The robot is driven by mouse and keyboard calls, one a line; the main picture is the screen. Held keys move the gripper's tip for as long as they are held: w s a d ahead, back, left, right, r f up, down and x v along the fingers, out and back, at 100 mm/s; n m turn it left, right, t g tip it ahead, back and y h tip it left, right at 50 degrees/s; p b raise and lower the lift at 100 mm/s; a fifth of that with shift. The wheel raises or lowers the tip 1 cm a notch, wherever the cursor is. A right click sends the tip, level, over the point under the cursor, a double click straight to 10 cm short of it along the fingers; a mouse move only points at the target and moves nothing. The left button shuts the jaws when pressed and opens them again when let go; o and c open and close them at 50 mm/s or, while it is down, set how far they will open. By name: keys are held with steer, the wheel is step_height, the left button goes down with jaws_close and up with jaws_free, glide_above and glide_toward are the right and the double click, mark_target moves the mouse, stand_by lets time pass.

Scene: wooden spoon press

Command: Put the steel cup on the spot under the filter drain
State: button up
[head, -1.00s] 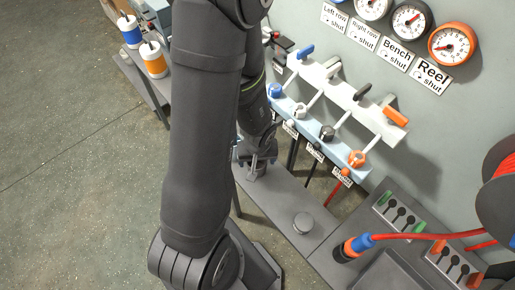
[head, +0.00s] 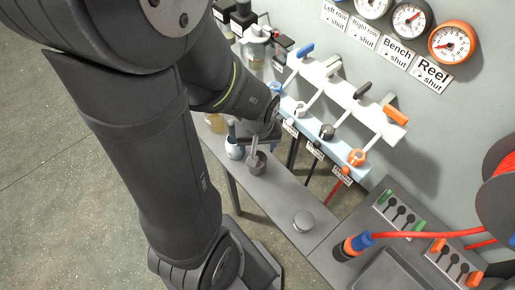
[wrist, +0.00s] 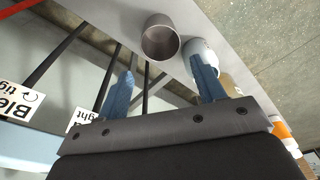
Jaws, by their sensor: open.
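The steel cup (head: 257,163) stands on the narrow grey shelf in the head view, a dark grey open-topped cup. In the wrist view the steel cup (wrist: 161,40) shows its empty inside, beyond my fingertips and roughly between their lines. My gripper (head: 249,137) is close above the cup in the head view. Its two blue-grey fingers (wrist: 166,76) are spread in the wrist view with nothing between them. A filter-like unit (head: 256,42) is on the wall behind my arm, partly hidden. I cannot make out its drain or the spot under it.
A white-blue cup (head: 234,149) stands close left of the steel cup, with an amber jar (head: 215,123) behind it. Valve levers (head: 327,132) and hanging hoses are close on the right.

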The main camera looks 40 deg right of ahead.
mark_target(259, 168)
stand_by(0.4)
steer(key=s+d+f+h, duration=0.1)
steer(key=s+f, duration=0.1)
steer(key=f, duration=0.1)
steer(key=s+f+n+h, duration=0.1)
steer(key=s+f, duration=0.1)
steer(key=f, duration=0.1)
steer(key=s+d+f+h, duration=0.1)
steer(key=s+f, duration=0.2)
steer(key=shift+d+t, duration=0.3)
steer(key=shift+w+a+f+n+t, duration=0.15)
steer(key=shift+a+f+n+t, duration=0.2)
steer(key=shift+a+f, duration=0.2)
steer(key=shift+w+a+f+n+t, duration=0.15)
steer(key=shift+a+f+n+t, duration=0.1)
steer(key=shift+a+f+t, duration=0.3)
steer(key=w+a+t, duration=0.2)
steer(key=shift+a+f, duration=0.35)
steer(key=r+t, duration=0.1)
steer(key=w+r+m+t+h, duration=0.1)
steer(key=r, duration=0.1)
steer(key=shift+w+d+m+t+h, duration=0.15)
steer(key=shift+m+t+h, duration=0.15)
steer(key=shift+t, duration=0.1)
steer(key=shift+w+d+r+m+t+h, duration=0.1)
steer(key=shift+w+r+m+t+h, duration=0.25)
steer(key=shift+r, duration=0.2)
steer(key=shift+x, duration=3.6)
